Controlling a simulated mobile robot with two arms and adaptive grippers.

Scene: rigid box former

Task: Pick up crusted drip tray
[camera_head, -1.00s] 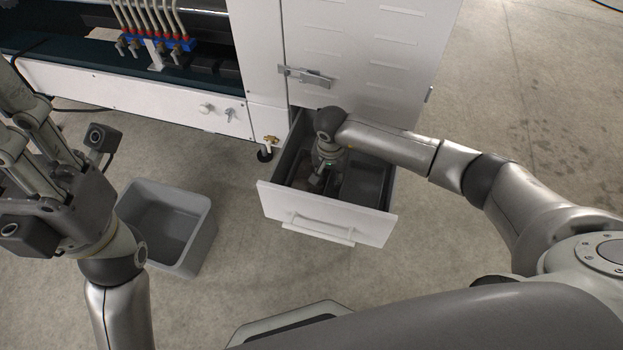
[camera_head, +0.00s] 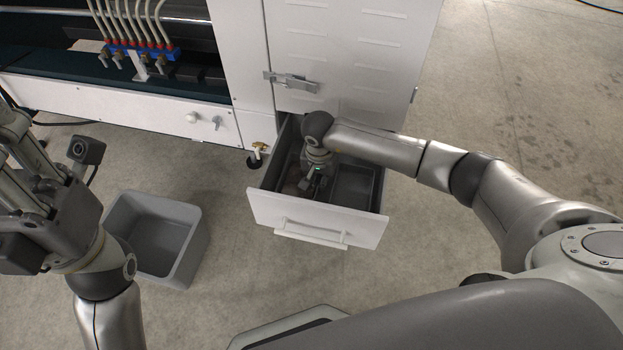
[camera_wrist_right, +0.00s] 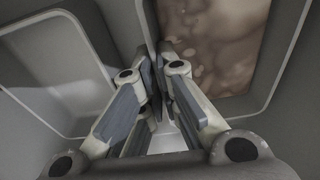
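The crusted drip tray (camera_wrist_right: 215,40) has a brown, blotchy crust inside and grey walls. It fills the upper right of the right wrist view. In the head view it lies in the left part of the open drawer, mostly hidden by my right gripper (camera_head: 312,188). In the right wrist view, my right gripper's fingertips (camera_wrist_right: 158,80) are close together with the thin wall at the tray's left side between them. The gripper looks shut on it; the exact contact is hidden. My left gripper (camera_head: 18,150) is at the left edge, away from the drawer, its tips cut off.
The pulled-out white drawer (camera_head: 300,214) has a clean grey compartment (camera_head: 358,182) on its right, also in the right wrist view (camera_wrist_right: 60,75). A grey open bin (camera_head: 155,235) stands on the floor left of it. The white machine cabinet (camera_head: 350,60) rises behind. Floor right of the drawer is clear.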

